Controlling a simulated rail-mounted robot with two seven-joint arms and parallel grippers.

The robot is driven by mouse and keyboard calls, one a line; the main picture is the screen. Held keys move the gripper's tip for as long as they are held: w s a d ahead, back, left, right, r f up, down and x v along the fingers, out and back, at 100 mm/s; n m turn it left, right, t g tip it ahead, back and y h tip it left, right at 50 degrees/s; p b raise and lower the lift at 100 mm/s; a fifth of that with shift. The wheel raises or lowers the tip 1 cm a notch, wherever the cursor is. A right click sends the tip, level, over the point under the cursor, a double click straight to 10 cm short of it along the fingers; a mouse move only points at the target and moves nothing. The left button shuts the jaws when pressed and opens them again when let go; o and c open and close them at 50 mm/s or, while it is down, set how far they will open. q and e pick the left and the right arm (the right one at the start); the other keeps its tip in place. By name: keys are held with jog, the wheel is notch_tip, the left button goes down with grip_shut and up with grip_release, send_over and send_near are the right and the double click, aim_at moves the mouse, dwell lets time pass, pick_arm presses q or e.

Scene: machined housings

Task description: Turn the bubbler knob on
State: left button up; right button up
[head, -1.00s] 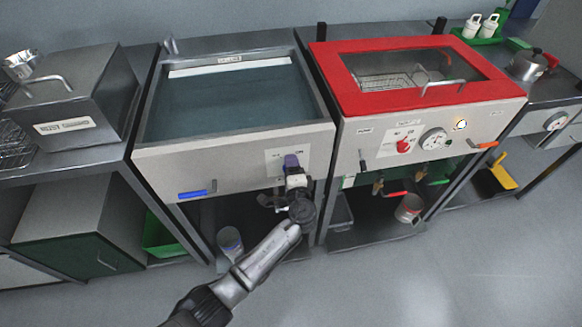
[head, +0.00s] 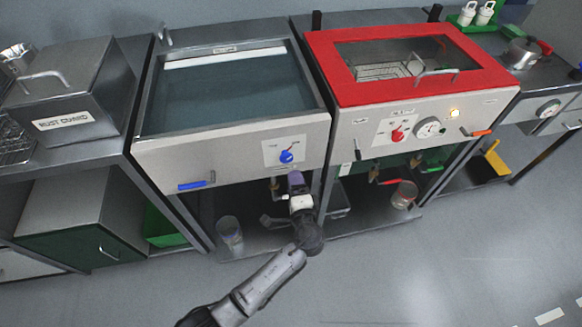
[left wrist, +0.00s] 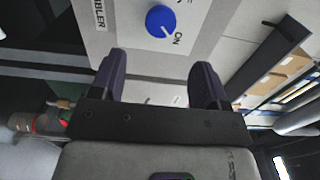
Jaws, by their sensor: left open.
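The bubbler knob (head: 286,156) is a round blue knob on a white label plate on the front of the water bath. In the left wrist view the knob (left wrist: 161,21) shows beyond the fingertips, with "BLER" and "ON" printed near it. The white line on the knob points toward the "ON" print. My left gripper (head: 295,178) is below the knob in the head view, apart from it. In the left wrist view its two dark fingers (left wrist: 158,75) stand wide apart with nothing between them. My right gripper is not in view.
The water-filled bath (head: 230,95) has a blue handle (head: 192,185) at lower left. To its right, a red-lidded unit (head: 425,92) carries a red knob (head: 397,135) and a dial (head: 428,128). A jar (head: 230,232) stands on the lower shelf. The floor in front is open.

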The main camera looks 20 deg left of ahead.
pick_arm(q)
jog(key=shift+v, duration=2)
jog(key=shift+a, duration=0.1)
jog(key=s+a+r+n+g+h+p, duration=0.25)
jog(key=s+n+g+h, duration=0.2)
jog(key=s, duration=0.35)
jog(key=s+a+r+n+g+h+p, duration=0.2)
jog(key=s+r+n+g+h, duration=0.1)
jog(key=s+n+h, duration=0.4)
jog(key=s+a+f+m+g+y+p, duration=0.1)
jog(key=s+a+f+g+p, duration=0.15)
jog(key=s, duration=0.65)
jog(key=s+a+f+m+g+y+p, duration=0.1)
jog(key=s+a+g+p, duration=0.15)
jog(key=s, duration=0.75)
notch_tip(320, 180, up, 38)
jog(key=w+p, duration=0.1)
jog(key=p, duration=3.6)
jog(key=shift+t, duration=0.45)
